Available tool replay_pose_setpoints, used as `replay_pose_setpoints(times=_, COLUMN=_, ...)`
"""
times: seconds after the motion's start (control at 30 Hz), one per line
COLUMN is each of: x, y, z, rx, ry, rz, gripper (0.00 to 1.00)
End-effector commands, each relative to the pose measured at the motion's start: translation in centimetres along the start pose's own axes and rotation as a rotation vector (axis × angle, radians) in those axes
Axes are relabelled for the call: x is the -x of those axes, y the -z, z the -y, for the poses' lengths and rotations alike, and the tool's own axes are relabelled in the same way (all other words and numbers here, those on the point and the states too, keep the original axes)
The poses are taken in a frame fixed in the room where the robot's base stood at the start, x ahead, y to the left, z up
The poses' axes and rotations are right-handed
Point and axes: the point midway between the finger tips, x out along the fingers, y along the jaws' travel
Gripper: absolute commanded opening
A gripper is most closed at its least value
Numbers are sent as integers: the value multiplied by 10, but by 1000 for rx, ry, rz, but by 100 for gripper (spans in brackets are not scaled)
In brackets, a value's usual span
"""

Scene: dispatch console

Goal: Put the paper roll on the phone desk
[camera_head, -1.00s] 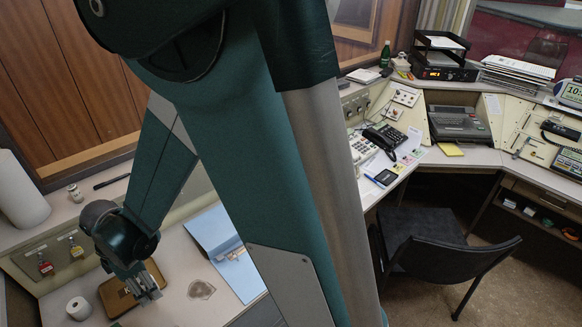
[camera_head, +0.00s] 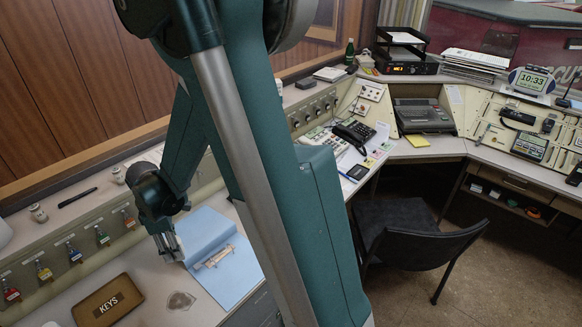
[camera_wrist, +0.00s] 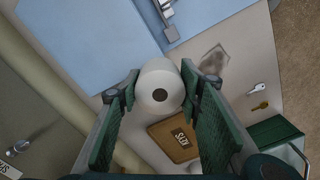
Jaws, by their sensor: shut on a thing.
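The white paper roll (camera_wrist: 159,88), with a dark core hole, is between the two fingers of my gripper (camera_wrist: 160,92) in the wrist view. The fingers are shut on its sides. In the head view my gripper (camera_head: 170,248) hangs over the left counter, by the left edge of the blue folder; I cannot make out the roll there. The phone desk (camera_head: 425,150) is across the room to the right, with a dark telephone (camera_head: 353,131) and a pale keypad phone (camera_head: 327,140) on its left part.
A brown KEYS box (camera_head: 107,300) and a blue folder (camera_head: 225,260) lie on the counter. My arm crosses the middle of the head view. A black chair (camera_head: 410,235) stands before the phone desk. A yellow pad (camera_head: 418,141) and a dark typewriter-like machine (camera_head: 424,116) are there.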

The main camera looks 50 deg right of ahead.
Motion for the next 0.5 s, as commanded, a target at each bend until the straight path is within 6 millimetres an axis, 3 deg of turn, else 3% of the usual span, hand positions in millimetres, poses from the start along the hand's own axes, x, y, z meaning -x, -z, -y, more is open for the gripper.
replay_pose_setpoints(times=0.5, x=1, y=-102, z=-65, rx=-267, ry=0, rz=-1, gripper=22)
